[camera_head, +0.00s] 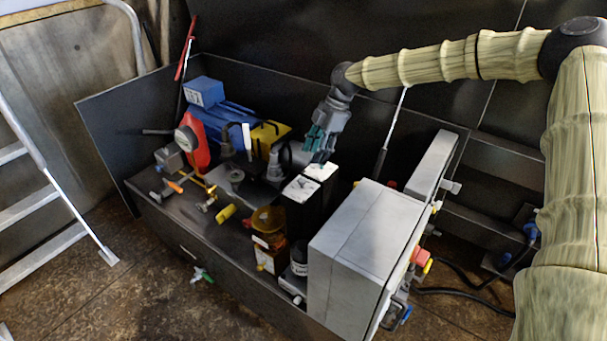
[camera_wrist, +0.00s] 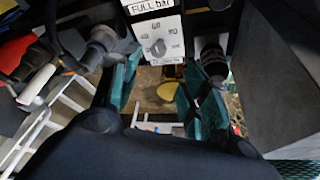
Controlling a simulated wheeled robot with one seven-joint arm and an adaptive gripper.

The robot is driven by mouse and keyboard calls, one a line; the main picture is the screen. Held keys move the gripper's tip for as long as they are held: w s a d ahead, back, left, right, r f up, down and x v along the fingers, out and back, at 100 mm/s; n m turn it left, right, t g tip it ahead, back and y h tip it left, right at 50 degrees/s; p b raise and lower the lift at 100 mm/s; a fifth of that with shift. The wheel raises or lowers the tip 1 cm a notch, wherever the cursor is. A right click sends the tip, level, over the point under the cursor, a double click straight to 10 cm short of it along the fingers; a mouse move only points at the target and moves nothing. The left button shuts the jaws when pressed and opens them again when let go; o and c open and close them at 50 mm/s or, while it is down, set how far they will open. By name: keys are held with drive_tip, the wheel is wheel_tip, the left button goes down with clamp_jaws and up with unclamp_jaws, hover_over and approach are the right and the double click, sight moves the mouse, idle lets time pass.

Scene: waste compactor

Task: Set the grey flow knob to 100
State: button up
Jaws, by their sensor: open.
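A small grey knob (camera_wrist: 158,47) sits on a white dial plate at the top centre of the wrist view. Numbers ring it, but they and the pointer are too small to read surely. Above it is a white label reading "FULL bar" (camera_wrist: 148,7). My gripper (camera_wrist: 158,98) is open with nothing between its teal fingers. The knob lies just above the gap between the fingers in this view. In the head view my gripper (camera_head: 319,155) hangs above dark boxes with white tops (camera_head: 301,188). The knob cannot be made out there.
A large grey cabinet (camera_head: 362,235) stands right of the dark boxes. A blue motor (camera_head: 228,115), a red part with a gauge (camera_head: 194,140) and a brass-coloured pot (camera_head: 267,221) crowd the bench to the left. A dark wall panel (camera_head: 290,95) rises behind my gripper.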

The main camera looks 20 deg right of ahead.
sight(303, 179)
drive_tip(key=x, duration=0.9)
drive_tip(key=shift+w+a+f, duration=0.1)
drive_tip(key=shift+a+f, duration=0.05)
drive_tip(key=shift+f, duration=0.05)
